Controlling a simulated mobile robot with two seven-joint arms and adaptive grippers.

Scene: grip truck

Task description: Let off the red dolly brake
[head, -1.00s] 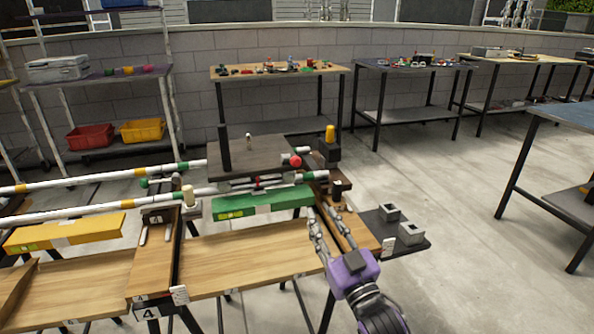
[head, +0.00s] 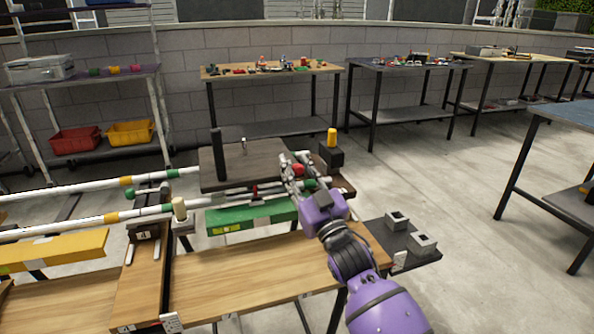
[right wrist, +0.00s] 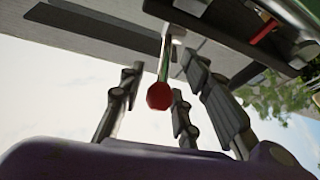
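The red brake knob (head: 297,169) sits at the right front edge of the dark flat dolly (head: 240,161), which rides on the white, green-banded rails. It is partly hidden by my right gripper (head: 300,164). In the right wrist view, the round red knob (right wrist: 160,96) hangs on a thin metal lever (right wrist: 165,60) from under the dolly. My right gripper's fingers (right wrist: 160,80) are open on both sides of the knob and lever, with gaps visible. My left gripper is not in view.
A small red lever (head: 254,190) sits on the rail below the dolly. A green beam (head: 250,217) lies beneath. A black block with a yellow cylinder (head: 331,138) stands just right of the knob. Grey blocks (head: 423,243) sit on a side shelf. A wooden bench (head: 240,268) is in front.

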